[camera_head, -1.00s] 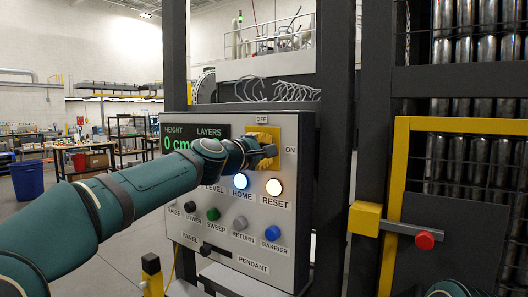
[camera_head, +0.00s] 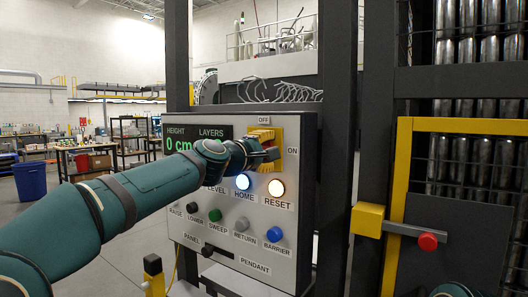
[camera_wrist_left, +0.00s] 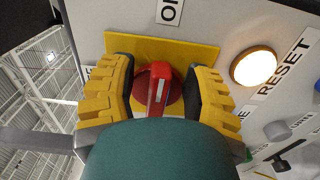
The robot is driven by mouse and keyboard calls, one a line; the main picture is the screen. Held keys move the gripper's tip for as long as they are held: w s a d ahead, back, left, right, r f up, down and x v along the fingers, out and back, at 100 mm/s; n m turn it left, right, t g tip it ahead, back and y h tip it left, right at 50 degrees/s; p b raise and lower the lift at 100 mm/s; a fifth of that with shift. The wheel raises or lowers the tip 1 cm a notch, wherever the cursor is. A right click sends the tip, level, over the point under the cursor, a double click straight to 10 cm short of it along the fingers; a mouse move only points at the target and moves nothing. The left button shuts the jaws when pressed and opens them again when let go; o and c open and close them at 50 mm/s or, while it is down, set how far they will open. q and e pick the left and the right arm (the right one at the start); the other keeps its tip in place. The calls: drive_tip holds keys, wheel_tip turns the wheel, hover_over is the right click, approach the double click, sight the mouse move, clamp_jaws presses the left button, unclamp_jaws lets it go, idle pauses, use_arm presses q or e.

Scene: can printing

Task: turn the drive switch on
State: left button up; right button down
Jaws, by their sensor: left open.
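The drive switch is a red rotary knob (camera_wrist_left: 160,88) with a white line on a yellow plate (camera_wrist_left: 190,48). In the left wrist view the white line runs nearly straight up and down the picture, roughly in line with a partly cut-off label (camera_wrist_left: 170,12) at the top. In the head view the plate (camera_head: 277,136) has OFF above it and ON to its right. My left gripper (camera_wrist_left: 165,85) is open, with one yellow finger on each side of the knob. In the head view my left gripper (camera_head: 265,146) largely covers the knob.
The grey control panel (camera_head: 296,214) has lit HOME (camera_head: 242,181) and RESET (camera_head: 276,188) lamps close below the switch. Several coloured buttons and a panel/pendant selector (camera_head: 207,251) sit lower. A yellow-framed gate with a red knob (camera_head: 427,241) stands at right.

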use_arm(q)
drive_tip(key=v, duration=1.2)
idle(0.4)
wheel_tip(320, 180, down, 41)
drive_tip(key=a+m+g+y, duration=0.2)
drive_tip(key=m+g+y, duration=0.1)
drive_tip(key=g+y, duration=0.25)
drive_tip(key=s+a+f+m+g, duration=0.15)
drive_tip(key=s+f, duration=0.25)
drive_tip(key=f, duration=0.4)
drive_tip(key=s+f+m+g, duration=0.1)
drive_tip(key=s+f+g, duration=0.1)
drive_tip(key=s+f, duration=0.35)
drive_tip(key=s+a+f+m+g+y, duration=0.1)
drive_tip(key=s+f+m+g, duration=0.2)
drive_tip(key=s+f, duration=1)
drive_tip(key=s, duration=0.3)
drive_tip(key=shift+s+a+f+g, duration=0.2)
drive_tip(key=shift+a+f+g, duration=0.2)
